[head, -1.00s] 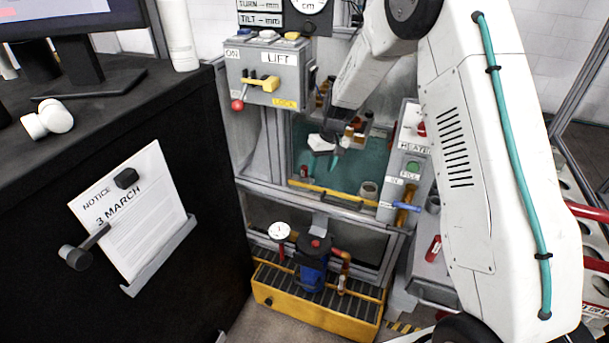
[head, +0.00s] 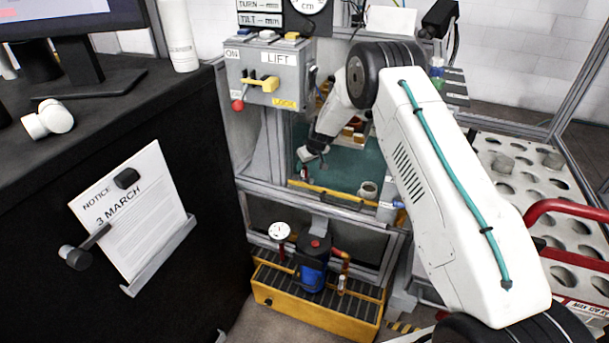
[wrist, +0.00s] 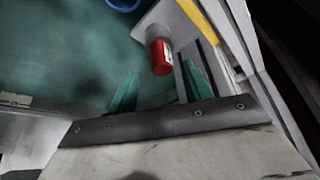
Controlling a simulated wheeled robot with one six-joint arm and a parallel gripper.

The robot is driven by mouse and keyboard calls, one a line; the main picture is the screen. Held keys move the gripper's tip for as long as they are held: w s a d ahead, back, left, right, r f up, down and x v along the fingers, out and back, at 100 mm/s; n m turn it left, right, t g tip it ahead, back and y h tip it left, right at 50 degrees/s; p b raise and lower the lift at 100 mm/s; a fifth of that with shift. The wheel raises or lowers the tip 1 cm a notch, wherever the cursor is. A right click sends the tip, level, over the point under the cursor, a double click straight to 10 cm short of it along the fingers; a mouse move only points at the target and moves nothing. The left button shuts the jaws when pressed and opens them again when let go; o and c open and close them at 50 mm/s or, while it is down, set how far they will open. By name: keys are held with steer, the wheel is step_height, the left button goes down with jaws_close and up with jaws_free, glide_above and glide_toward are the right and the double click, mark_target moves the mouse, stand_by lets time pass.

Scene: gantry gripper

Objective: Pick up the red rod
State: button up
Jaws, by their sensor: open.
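The red rod (wrist: 161,57) shows in the wrist view as a short red cylinder with a pale patch on its side. It is at the edge of a light grey plate, close to a yellow rail (wrist: 200,25). My gripper (wrist: 160,88) is open, with one teal finger to the lower left of the rod and one to the lower right. Nothing is between the fingers. In the head view my gripper (head: 311,158) is low inside the teal-floored bay, at its left side. A small red spot there looks like the rod (head: 304,174), partly hidden.
The teal floor (head: 345,175) of the bay has a grey cup (head: 368,189) to the right and a yellow front rail (head: 335,194). The grey lift box (head: 268,75) stands above left. A blue-rimmed round thing (wrist: 122,4) shows at the wrist view's top edge.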

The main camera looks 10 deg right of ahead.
mark_target(305, 167)
steer(key=x, duration=0.4)
steer(key=shift+a+f, duration=0.2)
steer(key=c, duration=1)
steer(key=shift+r, duration=0.1)
